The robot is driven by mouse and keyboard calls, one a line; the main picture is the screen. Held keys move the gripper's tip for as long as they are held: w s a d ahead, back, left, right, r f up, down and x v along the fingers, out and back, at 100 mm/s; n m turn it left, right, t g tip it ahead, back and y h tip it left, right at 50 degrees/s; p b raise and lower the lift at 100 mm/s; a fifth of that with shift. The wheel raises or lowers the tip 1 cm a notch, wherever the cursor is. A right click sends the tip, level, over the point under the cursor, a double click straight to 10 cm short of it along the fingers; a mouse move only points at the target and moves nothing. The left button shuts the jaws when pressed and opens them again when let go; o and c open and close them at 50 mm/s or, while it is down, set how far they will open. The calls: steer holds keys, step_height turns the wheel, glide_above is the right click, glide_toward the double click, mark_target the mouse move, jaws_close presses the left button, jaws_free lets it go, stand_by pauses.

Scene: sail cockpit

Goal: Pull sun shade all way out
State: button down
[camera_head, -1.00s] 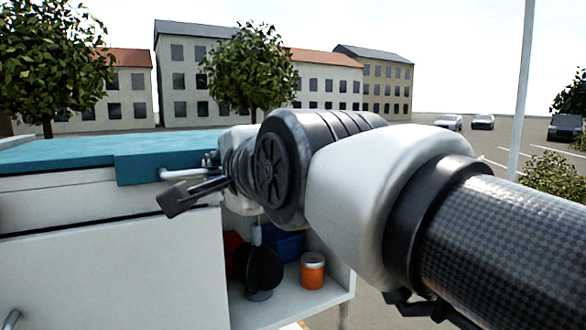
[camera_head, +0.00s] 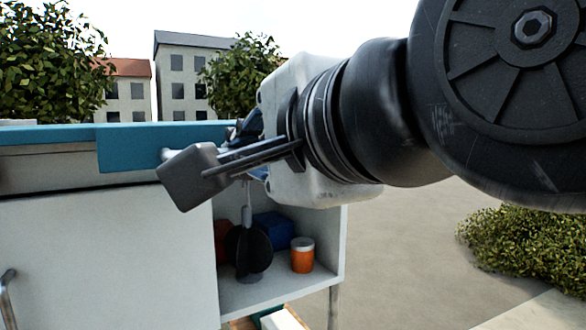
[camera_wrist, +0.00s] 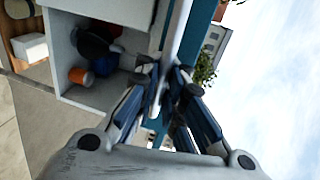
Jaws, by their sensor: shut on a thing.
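The sun shade shows as a blue strip (camera_head: 150,147) along the front top edge of the white cabinet. A pale bar (camera_head: 168,154) sticks out at its right part. In the wrist view the pale bar (camera_wrist: 176,30) runs down between my fingers beside the blue strip (camera_wrist: 199,32). My gripper (camera_wrist: 165,84) is shut on the bar. In the head view my gripper (camera_head: 243,133) is at the right end of the blue strip, and my wrist hides most of its fingers and whatever lies behind.
Below is an open white shelf (camera_head: 275,293) holding an orange jar (camera_head: 302,256), a blue box (camera_head: 273,230) and a dark round object (camera_head: 249,250). A thin leg (camera_head: 333,308) stands under its right side. Open paving (camera_head: 420,250) and a bush (camera_head: 525,245) lie right.

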steer(key=f+b+v, duration=0.2)
steer(key=v, duration=0.7)
steer(key=shift+s+d, duration=0.25)
steer(key=shift+s, duration=0.1)
steer(key=c, duration=2.2)
jaws_free()
steer(key=shift+o, duration=1)
steer(key=shift+s+d+r, duration=0.15)
steer(key=shift+s+d, duration=0.1)
steer(key=shift+s, duration=0.2)
steer(key=shift+w+a, duration=0.15)
steer(key=shift+w, duration=0.1)
